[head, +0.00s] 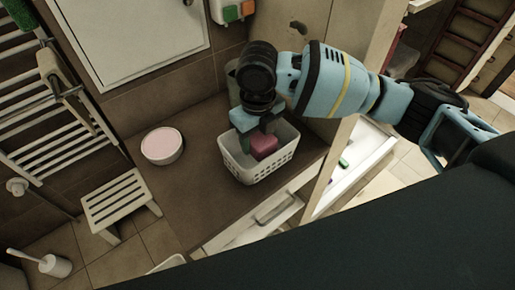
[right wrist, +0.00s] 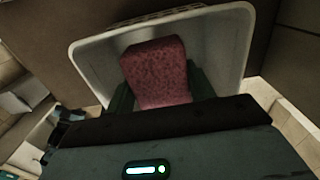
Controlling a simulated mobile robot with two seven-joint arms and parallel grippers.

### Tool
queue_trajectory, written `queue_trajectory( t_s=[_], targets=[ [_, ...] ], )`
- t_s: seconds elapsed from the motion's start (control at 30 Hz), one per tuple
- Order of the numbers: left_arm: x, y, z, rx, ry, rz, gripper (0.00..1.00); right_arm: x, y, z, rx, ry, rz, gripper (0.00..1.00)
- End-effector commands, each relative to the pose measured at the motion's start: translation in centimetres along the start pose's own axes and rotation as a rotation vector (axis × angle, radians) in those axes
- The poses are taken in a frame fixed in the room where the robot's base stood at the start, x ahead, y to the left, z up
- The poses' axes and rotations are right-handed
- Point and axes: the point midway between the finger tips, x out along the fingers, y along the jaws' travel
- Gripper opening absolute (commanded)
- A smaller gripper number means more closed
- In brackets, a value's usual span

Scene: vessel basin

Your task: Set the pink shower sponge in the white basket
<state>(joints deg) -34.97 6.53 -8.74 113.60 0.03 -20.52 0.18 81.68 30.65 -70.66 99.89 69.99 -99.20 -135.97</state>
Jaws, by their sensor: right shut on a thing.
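The pink shower sponge (head: 263,146) is a block-shaped piece inside the white basket (head: 262,173), which stands on the brown counter. My right gripper (head: 250,138) reaches down into the basket and is shut on the sponge. In the right wrist view the sponge (right wrist: 157,72) sits between the green fingers, with the white basket's wall (right wrist: 90,55) around it. I cannot tell whether the sponge touches the basket floor. My left gripper is not in view.
A round white bowl with pink contents (head: 162,146) stands on the brown counter (head: 195,190), left of the basket. A white stool (head: 115,197) is on the floor at the left.

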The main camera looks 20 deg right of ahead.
Motion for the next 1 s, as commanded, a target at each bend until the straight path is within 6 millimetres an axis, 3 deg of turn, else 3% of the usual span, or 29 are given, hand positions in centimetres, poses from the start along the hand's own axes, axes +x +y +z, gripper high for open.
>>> queue_trajectory(
  t_s=[0.17,0.5,0.9,0.93,1.0],
  targets=[
    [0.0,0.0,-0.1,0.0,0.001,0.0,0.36,0.5,0.0,0.0,0.001,0.0,0.0,0.33],
    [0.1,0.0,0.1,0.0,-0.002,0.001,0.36,4.9,0.0,0.0,0.0,0.0,-0.001,0.33],
    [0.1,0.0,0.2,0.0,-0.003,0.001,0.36,5.3,0.0,0.0,0.0,-0.001,0.0,0.33],
    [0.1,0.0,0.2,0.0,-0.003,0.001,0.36,5.3,0.0,0.0,0.0,-0.001,0.0,0.55],
    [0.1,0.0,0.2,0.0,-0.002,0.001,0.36,5.2,0.0,0.0,0.0,-0.002,0.0,0.64]
  ],
)
